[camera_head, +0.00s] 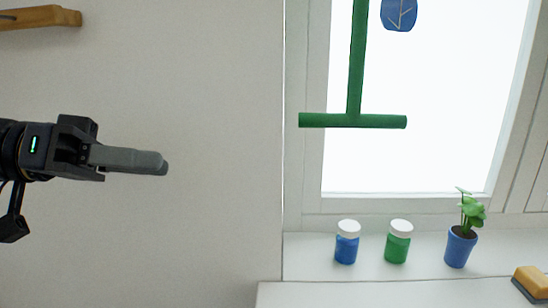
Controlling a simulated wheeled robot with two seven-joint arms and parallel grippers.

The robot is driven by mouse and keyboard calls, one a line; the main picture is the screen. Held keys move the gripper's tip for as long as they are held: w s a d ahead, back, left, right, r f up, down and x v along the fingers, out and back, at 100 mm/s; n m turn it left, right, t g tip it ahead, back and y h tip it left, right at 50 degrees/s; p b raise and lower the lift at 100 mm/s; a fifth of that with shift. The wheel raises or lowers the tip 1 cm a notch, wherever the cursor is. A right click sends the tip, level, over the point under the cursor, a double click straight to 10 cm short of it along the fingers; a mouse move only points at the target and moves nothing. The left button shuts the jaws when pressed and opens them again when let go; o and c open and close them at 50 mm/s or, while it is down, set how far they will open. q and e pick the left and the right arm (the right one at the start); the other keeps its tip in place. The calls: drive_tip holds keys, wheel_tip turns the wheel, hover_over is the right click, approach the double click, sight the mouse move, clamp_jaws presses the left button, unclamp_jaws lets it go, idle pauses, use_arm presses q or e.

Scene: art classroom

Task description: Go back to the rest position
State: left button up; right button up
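My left gripper (164,163) reaches in from the left at mid-height, in front of the bare wall. Its grey fingers point right and are seen side-on, one almost covering the other, so the gap between them is hidden. Nothing shows in or beyond the fingertips. My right gripper is not in view.
A window with a white frame (306,100) has a green T-shaped bar (354,90) and a blue leaf shape (399,13) before it. A wooden piece (40,17) is upper left.

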use_arm(q)
drive_tip(key=s+a+f+n+t+y+p, duration=0.1)
drive_tip(key=s+f+n+y+p, duration=0.2)
drive_tip(key=f, duration=0.6)
drive_tip(key=s+a+f+n+t+y+p, duration=0.1)
drive_tip(key=s+f+n+y, duration=0.3)
drive_tip(key=f, duration=0.6)
drive_tip(key=s+a+f+n+y+p, duration=0.3)
drive_tip(key=s+f+n+y+p, duration=0.1)
drive_tip(key=f, duration=0.5)
drive_tip(key=shift+s+f+n+t+y+p, duration=0.2)
drive_tip(key=shift+f+n+t+y+p, duration=0.1)
drive_tip(key=shift+t+y+p, duration=0.15)
